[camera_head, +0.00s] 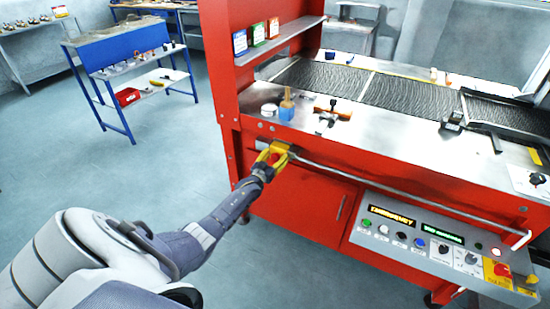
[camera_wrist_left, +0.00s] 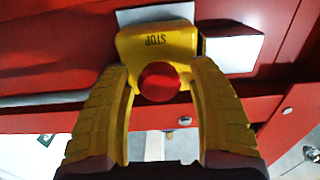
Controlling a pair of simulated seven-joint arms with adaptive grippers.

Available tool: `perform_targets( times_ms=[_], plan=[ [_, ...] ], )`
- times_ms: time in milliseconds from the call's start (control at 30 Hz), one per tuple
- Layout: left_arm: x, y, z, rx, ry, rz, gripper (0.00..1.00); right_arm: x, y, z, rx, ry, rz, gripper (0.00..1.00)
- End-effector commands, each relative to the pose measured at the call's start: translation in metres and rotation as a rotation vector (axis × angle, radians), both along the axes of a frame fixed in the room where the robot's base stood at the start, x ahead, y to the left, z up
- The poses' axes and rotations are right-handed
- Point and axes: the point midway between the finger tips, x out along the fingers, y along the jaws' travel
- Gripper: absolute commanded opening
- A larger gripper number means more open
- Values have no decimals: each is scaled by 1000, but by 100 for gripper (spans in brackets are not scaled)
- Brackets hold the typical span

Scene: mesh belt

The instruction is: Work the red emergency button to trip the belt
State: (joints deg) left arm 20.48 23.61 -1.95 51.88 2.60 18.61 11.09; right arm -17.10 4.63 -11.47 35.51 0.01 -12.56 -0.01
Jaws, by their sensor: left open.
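A yellow box (camera_wrist_left: 158,42) marked STOP bears a round red button (camera_wrist_left: 159,82) and is mounted on the red machine's front. In the head view the box (camera_head: 281,147) sits under the worktop edge, at the left end of the long rail. My right gripper is not in view.
A control panel (camera_head: 430,247) at lower right has lit displays, several buttons and another red knob (camera_head: 502,270) on yellow. A metal rail (camera_head: 400,187) runs along the front. The mesh belt (camera_head: 400,95) lies on top. Tools and a blue jar (camera_head: 287,112) stand on the worktop.

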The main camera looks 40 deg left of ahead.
Motion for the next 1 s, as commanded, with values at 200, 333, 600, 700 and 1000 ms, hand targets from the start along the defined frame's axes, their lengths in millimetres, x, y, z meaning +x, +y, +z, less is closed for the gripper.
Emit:
perform_targets(
  times_ms=[200, 333, 600, 700, 1000],
  plan=[
    [-10, -2, -2, 0, 3, -1, 60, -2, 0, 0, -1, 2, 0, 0],
    [-25, -4, -2, 0, 2, -1, 60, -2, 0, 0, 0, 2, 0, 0],
    [-65, -11, -1, 0, 1, -1, 60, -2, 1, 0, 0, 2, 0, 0],
    [-80, -13, -1, 0, 1, -1, 60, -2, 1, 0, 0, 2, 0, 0],
    [-110, -18, 0, 0, 0, -1, 60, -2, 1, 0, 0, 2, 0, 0]
  ],
)
